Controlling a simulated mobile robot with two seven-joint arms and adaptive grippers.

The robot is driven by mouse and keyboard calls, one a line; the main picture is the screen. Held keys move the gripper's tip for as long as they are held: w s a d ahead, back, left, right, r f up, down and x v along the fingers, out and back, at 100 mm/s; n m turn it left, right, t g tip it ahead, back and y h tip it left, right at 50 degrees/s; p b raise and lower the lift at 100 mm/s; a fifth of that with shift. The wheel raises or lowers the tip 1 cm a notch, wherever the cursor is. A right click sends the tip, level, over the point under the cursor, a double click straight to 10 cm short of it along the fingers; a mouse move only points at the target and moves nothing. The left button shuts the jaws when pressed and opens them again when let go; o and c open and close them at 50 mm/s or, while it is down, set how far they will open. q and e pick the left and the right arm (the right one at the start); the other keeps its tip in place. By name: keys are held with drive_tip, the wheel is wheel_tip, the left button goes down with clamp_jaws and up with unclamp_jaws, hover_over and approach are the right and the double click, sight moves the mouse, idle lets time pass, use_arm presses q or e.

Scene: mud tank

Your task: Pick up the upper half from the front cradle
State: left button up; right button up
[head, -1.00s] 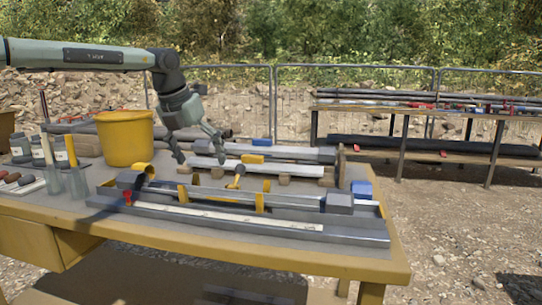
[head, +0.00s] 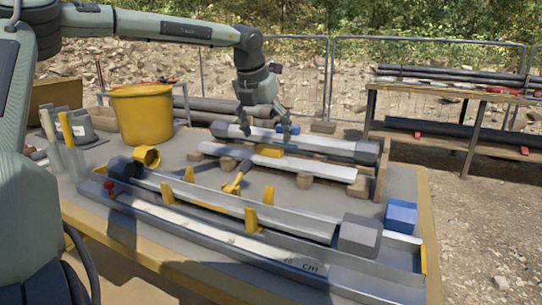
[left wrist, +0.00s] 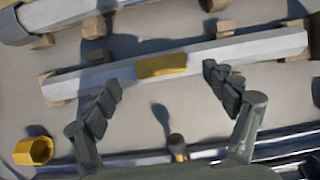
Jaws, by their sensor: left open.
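The upper half, a long pale metal half-tube (head: 310,168), lies on wooden blocks of the front cradle (head: 304,181). A yellow block (head: 268,150) sits at its middle. In the left wrist view the half (left wrist: 230,50) crosses the picture, with the yellow block (left wrist: 162,65) between my fingertips. My left gripper (head: 266,132) is open and empty, pointing down above the cradles. In the left wrist view its fingers (left wrist: 162,80) are spread along the half's length, apart from it. My right gripper is not in view.
A second long tube with dark ends (head: 340,146) lies just behind. In front are a yellow-handled hammer (head: 237,177), a yellow ring (head: 146,156) and a long metal trough (head: 260,250). A yellow bucket (head: 141,115) stands left; a blue block (head: 401,216) lies right.

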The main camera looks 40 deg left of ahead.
sight(270, 147)
use_arm(q)
drive_tip(key=x, duration=0.4)
drive_tip(key=shift+s, duration=0.1)
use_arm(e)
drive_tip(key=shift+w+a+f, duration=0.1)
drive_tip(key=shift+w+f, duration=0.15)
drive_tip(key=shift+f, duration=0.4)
use_arm(q)
drive_tip(key=shift+c, duration=0.8)
drive_tip(key=c, duration=1.4)
drive_tip(key=shift+r, duration=0.1)
drive_tip(key=shift+c, duration=0.6)
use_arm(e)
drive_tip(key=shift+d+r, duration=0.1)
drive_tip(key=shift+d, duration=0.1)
use_arm(q)
drive_tip(key=shift+r, duration=0.1)
